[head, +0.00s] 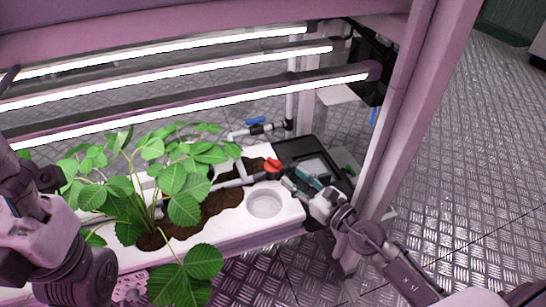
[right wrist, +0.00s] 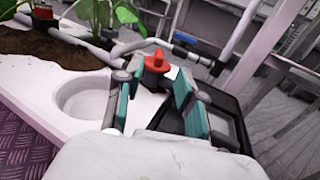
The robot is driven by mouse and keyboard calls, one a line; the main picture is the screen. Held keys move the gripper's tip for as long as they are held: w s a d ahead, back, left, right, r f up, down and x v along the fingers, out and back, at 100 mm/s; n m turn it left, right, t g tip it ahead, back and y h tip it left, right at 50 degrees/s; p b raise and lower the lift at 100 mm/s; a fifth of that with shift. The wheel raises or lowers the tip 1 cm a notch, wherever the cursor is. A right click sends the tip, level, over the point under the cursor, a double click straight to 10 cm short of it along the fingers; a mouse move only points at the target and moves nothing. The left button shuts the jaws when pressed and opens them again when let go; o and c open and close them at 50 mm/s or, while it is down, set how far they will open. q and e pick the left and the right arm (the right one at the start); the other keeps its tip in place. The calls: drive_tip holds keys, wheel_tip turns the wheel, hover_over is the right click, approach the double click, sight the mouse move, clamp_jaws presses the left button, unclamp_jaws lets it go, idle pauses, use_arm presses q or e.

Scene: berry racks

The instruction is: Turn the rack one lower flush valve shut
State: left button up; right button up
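A valve with a red handle (head: 273,165) sits on the grey pipe at the right end of the white planter. The red handle also shows in the right wrist view (right wrist: 157,62), just beyond and between the fingertips. My right gripper (head: 297,183) is open, with teal finger pads spread either side of the line to the red handle; I see no contact. In the right wrist view the gripper (right wrist: 153,88) holds nothing. Part of my left arm shows at the left edge of the head view, but its fingers do not show.
A blue-handled valve (head: 256,121) is on a pipe behind. The white planter (head: 285,213) has a round empty hole and leafy plants at left. A black tray (head: 295,147) lies beside it. A pink rack post (head: 400,120) stands close to my right arm. Light bars (head: 200,100) hang above.

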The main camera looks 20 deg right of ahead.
sight(279, 166)
drive_tip(key=b+x, duration=0.1)
drive_tip(key=x, duration=0.8)
clamp_jaws()
